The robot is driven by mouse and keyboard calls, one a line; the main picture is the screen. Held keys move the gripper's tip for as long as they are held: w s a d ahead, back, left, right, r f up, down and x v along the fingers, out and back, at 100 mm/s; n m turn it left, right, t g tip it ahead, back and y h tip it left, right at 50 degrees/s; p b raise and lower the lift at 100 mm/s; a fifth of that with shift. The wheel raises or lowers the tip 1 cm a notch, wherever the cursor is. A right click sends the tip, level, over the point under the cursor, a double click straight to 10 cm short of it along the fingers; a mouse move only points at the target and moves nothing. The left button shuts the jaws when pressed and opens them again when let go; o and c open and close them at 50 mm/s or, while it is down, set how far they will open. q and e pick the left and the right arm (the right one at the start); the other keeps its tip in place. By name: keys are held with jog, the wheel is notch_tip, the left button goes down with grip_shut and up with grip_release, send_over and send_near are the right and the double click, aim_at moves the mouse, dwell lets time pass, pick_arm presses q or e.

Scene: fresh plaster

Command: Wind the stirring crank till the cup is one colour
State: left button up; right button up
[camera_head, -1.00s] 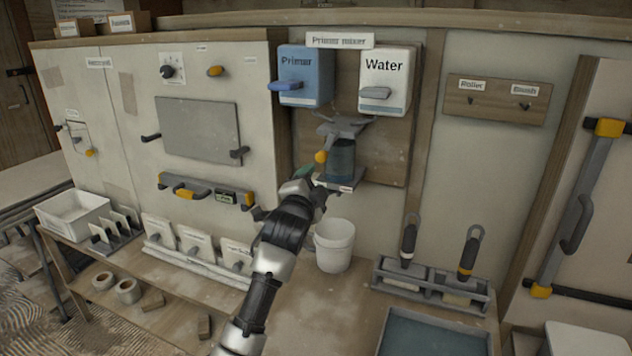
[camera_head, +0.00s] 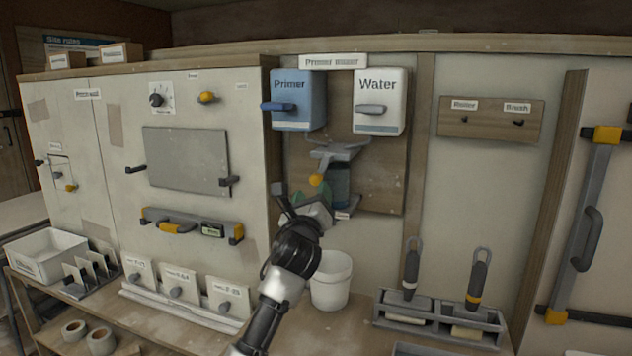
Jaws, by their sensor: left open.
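The primer mixer is on the wall panel, with the blue Primer box (camera_head: 299,103) and the white Water box (camera_head: 380,90) above. Below them is a grey stirring crank (camera_head: 338,152) with a yellow knob (camera_head: 316,180). The cup (camera_head: 341,180) stands under it and looks dark blue; its left side is partly hidden, and I cannot tell whether it is one colour. My left gripper (camera_head: 293,192) is open, just below and left of the yellow knob, apart from it as far as I can tell. My right gripper is not in view.
A white bucket (camera_head: 330,285) stands on the bench below the mixer. A grey holder (camera_head: 408,318) with two handled tools is to its right. A grey levelling bar (camera_head: 160,214) is on the left panel.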

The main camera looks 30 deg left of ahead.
aim_at(317, 184)
pick_arm(q)
jog(key=shift+x, duration=2.75)
jog(key=c, duration=0.9)
jog(key=shift+d+n, duration=0.1)
jog(key=shift+n, duration=0.3)
